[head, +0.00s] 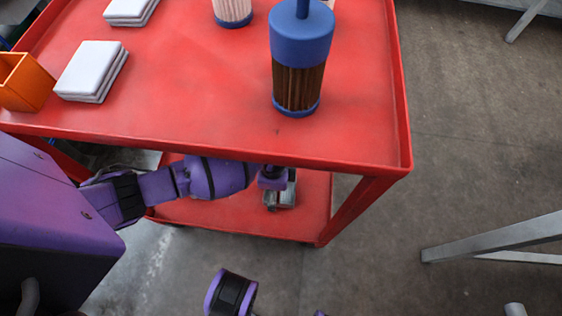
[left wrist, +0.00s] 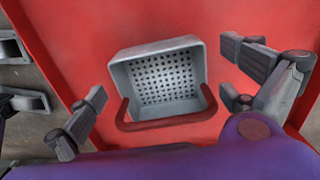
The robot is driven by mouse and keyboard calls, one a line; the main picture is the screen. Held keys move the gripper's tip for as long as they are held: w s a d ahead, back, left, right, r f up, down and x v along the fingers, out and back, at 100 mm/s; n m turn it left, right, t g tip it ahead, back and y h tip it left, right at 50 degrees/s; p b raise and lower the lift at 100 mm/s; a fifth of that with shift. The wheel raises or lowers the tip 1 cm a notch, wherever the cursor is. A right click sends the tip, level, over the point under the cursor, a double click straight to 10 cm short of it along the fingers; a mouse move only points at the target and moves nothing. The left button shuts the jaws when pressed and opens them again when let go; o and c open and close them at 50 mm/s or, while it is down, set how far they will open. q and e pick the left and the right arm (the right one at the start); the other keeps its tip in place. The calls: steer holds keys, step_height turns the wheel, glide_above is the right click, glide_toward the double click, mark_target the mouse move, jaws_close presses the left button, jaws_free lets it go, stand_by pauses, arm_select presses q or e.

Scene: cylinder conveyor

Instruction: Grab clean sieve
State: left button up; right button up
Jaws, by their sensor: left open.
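The sieve (left wrist: 155,78) is a grey box with a perforated bottom and a reddish-brown handle, on a red surface in the left wrist view. Its holes look clear. My left gripper (left wrist: 163,84) is open, with its fingers apart on either side of the sieve. I see no finger clearly touching it. In the head view my left arm reaches under the cart's upper shelf, and the gripper (head: 277,188) shows over the lower shelf, partly hidden by the shelf edge. Grey parts there are too small to tell sieve from fingers. My right gripper is not in view.
The red cart's upper shelf (head: 190,95) overhangs my left arm. On it stand a blue-capped brown filter (head: 298,85), a pale filter (head: 233,10), stacked white cloths (head: 92,68) and an orange box (head: 24,82). Grey metal legs (head: 490,238) stand at right; floor between is clear.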

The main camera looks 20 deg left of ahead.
arm_select(q)
steer(key=shift+f, duration=0.45)
steer(key=shift+r, duration=0.15)
steer(key=c, duration=1.3)
steer(key=shift+c, duration=0.2)
